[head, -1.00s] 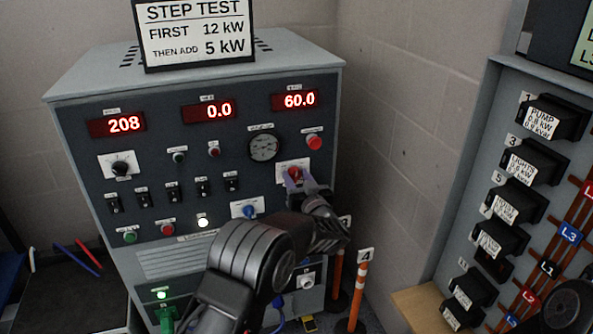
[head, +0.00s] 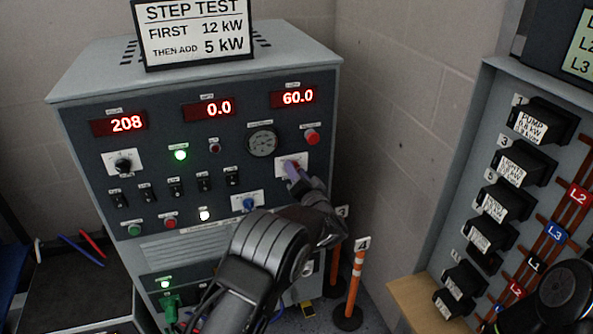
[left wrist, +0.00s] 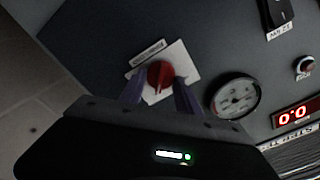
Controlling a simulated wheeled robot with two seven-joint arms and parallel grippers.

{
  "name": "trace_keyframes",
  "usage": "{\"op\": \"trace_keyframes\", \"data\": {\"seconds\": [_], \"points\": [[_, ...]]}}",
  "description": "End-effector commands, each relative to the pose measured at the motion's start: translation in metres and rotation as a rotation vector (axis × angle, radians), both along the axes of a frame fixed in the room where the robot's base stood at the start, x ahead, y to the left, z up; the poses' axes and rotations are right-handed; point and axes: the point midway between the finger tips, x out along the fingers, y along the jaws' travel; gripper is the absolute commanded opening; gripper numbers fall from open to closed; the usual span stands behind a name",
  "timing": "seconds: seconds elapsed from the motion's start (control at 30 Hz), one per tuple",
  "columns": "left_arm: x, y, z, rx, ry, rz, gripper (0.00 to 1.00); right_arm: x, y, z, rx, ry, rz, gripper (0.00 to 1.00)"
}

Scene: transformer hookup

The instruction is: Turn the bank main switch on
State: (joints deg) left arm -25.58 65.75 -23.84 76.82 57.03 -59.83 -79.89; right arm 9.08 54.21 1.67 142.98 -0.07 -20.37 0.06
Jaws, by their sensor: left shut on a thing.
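The bank main switch is a red rotary knob (left wrist: 160,74) on a white square plate (left wrist: 178,57), at the right of the grey load bank's front panel. In the head view its plate (head: 283,161) is mostly hidden behind my left gripper (head: 292,171). In the left wrist view the two purple fingers of my left gripper (left wrist: 159,95) stand on either side of the red knob, shut on it. A green lamp (head: 180,155) on the panel is lit. My right gripper is not in view.
The load bank's displays read 208, 0.0 and 60.0 (head: 298,97). A round gauge (head: 262,143) and a red button (head: 312,137) are near the knob. Orange-and-white posts (head: 355,283) stand at the right. A breaker panel (head: 500,75) is farther right.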

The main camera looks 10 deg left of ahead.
Motion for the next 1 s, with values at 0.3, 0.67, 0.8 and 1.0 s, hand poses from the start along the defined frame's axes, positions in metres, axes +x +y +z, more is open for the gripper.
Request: {"op": "trace_keyframes", "data": {"seconds": [0.3, 0.67, 0.8, 1.0], "points": [[-0.0005, -0.0002, -0.0022, 0.008, 0.009, -0.001, 0.00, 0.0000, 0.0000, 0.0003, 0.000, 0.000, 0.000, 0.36], [-0.0002, -0.0001, -0.0014, 0.007, 0.007, -0.001, 0.59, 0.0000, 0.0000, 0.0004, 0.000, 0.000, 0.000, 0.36], [-0.0001, 0.0000, -0.0008, 0.008, 0.007, 0.000, 0.59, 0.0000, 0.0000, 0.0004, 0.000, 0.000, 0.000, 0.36], [-0.0027, -0.0023, -0.0009, 0.008, 0.007, -0.001, 0.59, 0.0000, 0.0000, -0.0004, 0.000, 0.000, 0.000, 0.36]]}}
